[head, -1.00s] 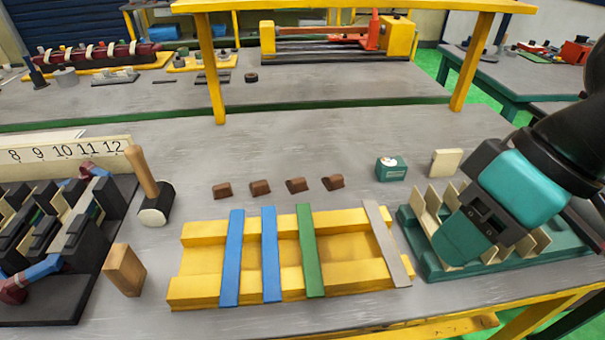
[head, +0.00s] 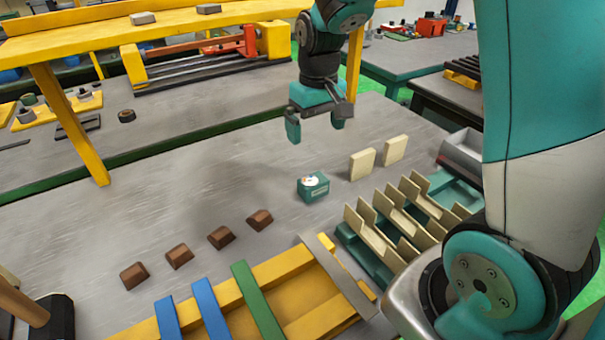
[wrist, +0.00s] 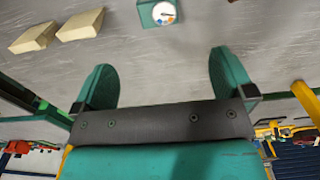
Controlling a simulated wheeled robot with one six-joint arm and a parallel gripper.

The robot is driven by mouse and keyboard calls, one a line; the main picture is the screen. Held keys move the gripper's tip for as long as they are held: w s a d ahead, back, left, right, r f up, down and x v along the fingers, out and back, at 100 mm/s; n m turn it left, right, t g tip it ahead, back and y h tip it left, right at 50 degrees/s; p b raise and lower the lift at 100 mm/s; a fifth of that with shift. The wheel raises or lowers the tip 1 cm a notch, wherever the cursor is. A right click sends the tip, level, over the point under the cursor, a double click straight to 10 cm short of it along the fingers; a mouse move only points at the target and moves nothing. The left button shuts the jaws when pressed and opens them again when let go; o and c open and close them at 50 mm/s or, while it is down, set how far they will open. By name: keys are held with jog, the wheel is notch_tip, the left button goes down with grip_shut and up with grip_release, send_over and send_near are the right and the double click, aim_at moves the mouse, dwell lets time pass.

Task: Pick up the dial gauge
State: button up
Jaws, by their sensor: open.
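The dial gauge (head: 313,187) is a small teal block with a white round face on top. It stands on the grey bench, between the brown blocks and the cream blocks. In the wrist view the dial gauge (wrist: 160,12) is at the top edge, partly cut off, beyond the fingertips and roughly between them. My gripper (head: 315,132) is open and empty, with teal fingers pointing down. It is above the bench, behind the gauge in the head view, and apart from it. In the wrist view my gripper (wrist: 160,72) shows both fingers spread wide.
Two cream blocks (head: 362,163) stand right of the gauge. A teal rack (head: 365,250) with cream slot liners is in front of them. Several brown blocks (head: 179,256) lie left, near a yellow fixture (head: 275,270). A yellow overhead frame (head: 75,125) stands behind. Bench left of the gauge is clear.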

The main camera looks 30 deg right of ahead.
aim_at(314, 180)
jog(key=f, duration=0.5)
jog(key=f+p, duration=0.1)
jog(key=f, duration=0.5)
jog(key=f+p, duration=0.1)
jog(key=f, duration=0.5)
jog(key=shift+w+d+f, duration=0.2)
jog(key=shift+w, duration=0.2)
jog(key=c, duration=1)
